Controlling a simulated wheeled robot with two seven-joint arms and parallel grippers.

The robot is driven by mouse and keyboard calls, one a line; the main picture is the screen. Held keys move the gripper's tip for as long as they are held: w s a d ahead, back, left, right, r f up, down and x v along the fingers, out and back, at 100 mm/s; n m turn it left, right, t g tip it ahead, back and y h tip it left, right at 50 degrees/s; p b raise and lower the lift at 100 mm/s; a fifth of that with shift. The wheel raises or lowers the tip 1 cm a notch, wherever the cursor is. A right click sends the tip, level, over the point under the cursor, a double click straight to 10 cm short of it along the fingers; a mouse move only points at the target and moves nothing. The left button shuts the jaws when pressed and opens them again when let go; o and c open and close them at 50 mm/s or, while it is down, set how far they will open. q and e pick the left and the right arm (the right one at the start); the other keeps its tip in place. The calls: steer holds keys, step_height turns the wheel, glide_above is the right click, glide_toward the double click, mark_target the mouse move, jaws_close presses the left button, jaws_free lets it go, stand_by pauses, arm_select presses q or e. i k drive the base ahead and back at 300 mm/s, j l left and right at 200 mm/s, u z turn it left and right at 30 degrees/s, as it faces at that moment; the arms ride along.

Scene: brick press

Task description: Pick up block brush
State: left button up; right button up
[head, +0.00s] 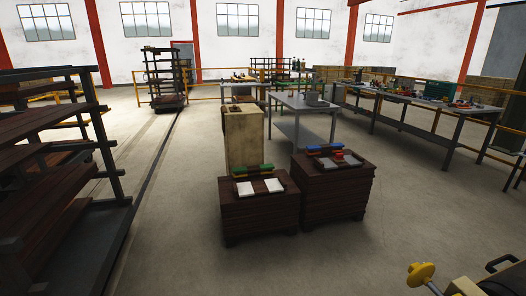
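Two dark wooden stands are in the middle of the head view. On the left stand (258,214) lies a tray with two white pieces (260,187) and a green item (253,169) behind them. On the right stand (333,190) lies a tray with a blue item (325,148), a small red item and grey pieces (343,161). One of these may be the block brush, but they are too small to tell. Neither of my grippers is in view.
A beige cabinet (244,137) stands behind the left stand. Grey worktables (302,104) are farther back and right. A dark rack (75,200) fills the left side. Machinery with a yellow knob (421,274) is at the lower right. The floor in front is clear.

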mark_target(339, 157)
steer(key=i+j, duration=0.15)
steer(key=i, duration=0.5)
steer(key=i+j+z, duration=0.1)
steer(key=i, duration=0.5)
